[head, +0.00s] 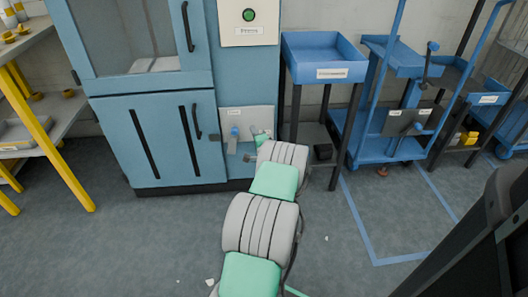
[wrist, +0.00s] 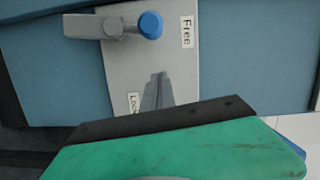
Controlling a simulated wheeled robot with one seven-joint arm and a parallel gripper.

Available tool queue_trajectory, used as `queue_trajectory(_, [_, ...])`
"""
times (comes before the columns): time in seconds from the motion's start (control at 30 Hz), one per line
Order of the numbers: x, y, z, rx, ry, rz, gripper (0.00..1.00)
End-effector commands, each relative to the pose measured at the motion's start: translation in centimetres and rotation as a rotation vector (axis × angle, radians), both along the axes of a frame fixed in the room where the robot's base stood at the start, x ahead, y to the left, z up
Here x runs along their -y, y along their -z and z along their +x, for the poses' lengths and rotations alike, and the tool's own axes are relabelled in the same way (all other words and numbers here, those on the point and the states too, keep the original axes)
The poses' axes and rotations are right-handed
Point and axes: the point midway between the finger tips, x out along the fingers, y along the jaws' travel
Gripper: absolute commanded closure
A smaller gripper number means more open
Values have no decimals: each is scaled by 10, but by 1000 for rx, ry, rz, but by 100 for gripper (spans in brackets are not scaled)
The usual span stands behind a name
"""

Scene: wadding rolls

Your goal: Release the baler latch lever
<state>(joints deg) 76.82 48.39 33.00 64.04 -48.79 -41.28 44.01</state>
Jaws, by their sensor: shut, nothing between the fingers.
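The latch plate (head: 259,116) is a light grey panel low on the blue baler; in the wrist view the plate (wrist: 185,75) fills the upper middle. A lever with a round blue knob (wrist: 150,25) is mounted on it, its knob beside the "Free" label (wrist: 187,32). A second label, partly hidden, seems to read "Lock" (wrist: 133,103). The knob also shows in the head view (head: 235,131). My gripper (wrist: 157,78) is shut and empty in front of the plate, apart from the knob. In the head view my arm hides part of the plate.
The baler's lower door (head: 160,140) has a black handle left of the plate. A blue tray stand (head: 325,60) stands close on the right, with blue carts (head: 385,125) beyond. A yellow-legged shelf (head: 50,135) is at left. Grey floor is open at left front.

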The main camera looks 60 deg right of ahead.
Motion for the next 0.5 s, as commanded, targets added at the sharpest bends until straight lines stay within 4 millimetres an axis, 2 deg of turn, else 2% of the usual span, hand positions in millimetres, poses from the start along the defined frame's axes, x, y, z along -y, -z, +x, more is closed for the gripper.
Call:
queue_trajectory(0.1, [-22, -4, -23, 0, 1, 5, 100])
queue_trajectory(0.3, [-50, -4, -61, 0, 8, 3, 100])
queue_trajectory(0.5, [-65, -2, -76, 1, 6, 1, 100])
